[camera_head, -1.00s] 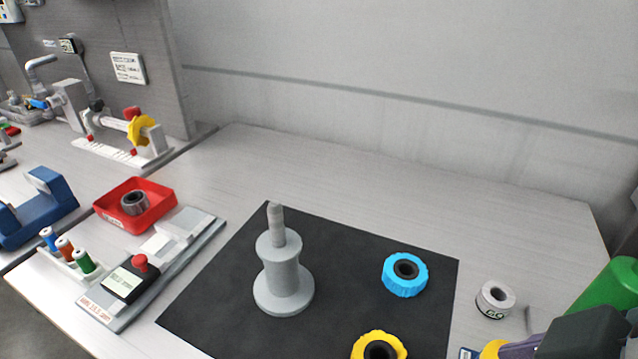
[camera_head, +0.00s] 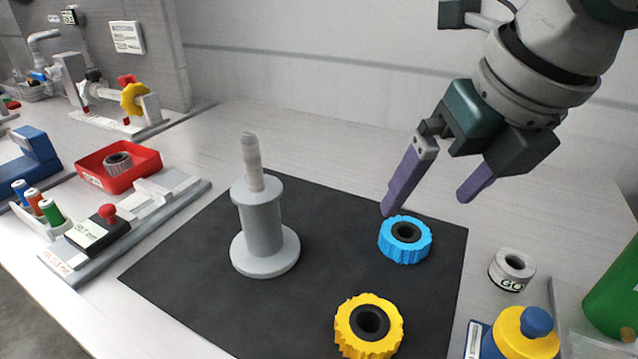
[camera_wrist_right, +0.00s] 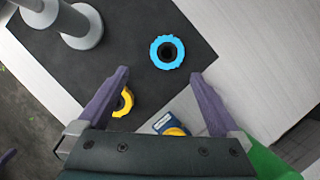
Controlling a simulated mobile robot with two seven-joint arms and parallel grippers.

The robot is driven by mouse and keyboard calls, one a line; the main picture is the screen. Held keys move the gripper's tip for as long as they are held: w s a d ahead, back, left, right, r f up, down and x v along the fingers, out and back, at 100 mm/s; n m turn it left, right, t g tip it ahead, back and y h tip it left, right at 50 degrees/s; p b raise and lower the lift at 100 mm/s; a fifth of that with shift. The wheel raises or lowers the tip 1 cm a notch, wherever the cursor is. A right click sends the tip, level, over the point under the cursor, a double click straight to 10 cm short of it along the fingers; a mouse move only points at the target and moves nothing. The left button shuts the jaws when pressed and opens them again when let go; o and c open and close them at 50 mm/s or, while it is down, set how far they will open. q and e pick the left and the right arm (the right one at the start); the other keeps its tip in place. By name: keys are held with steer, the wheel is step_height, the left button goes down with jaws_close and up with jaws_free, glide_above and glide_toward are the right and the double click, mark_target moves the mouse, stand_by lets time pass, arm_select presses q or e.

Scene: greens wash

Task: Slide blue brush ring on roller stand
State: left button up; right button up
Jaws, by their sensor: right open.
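The blue brush ring (camera_head: 404,251) lies flat on the black mat (camera_head: 190,268), right of the roller stand. It also shows in the right wrist view (camera_wrist_right: 155,60), ahead of the fingertips. The grey roller stand (camera_head: 262,228) stands upright on the mat, its thin top post bare. It is partly cut off at the top left of the right wrist view (camera_wrist_right: 88,30). My right gripper (camera_head: 428,204) is open and empty, above and behind the blue ring, with purple fingers pointing down. It does not touch the ring. My left gripper is not seen in the head view.
A yellow ring (camera_head: 345,325) lies on the mat nearer the front. A grey "GO" ring (camera_head: 505,277), a yellow-and-blue item (camera_head: 520,335) and a green object (camera_head: 615,295) stand at right. A red tray (camera_head: 92,172) and a grey fixture (camera_head: 185,187) are at left.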

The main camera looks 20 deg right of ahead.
mark_target(411, 226)
steer(key=shift+n, duration=0.4)
steer(key=x, duration=0.3)
steer(key=b+x, duration=0.1)
steer(key=shift+w+d+f, duration=0.2)
steer(key=shift+d+f, duration=0.1)
steer(key=shift+d, duration=0.1)
steer(key=x, duration=0.3)
steer(key=b+x, duration=0.1)
steer(key=x, duration=0.1)
steer(key=shift+d+f, duration=0.1)
steer(key=shift+d, duration=0.15)
steer(key=shift+c, duration=0.2)
steer(key=c, duration=1.2)
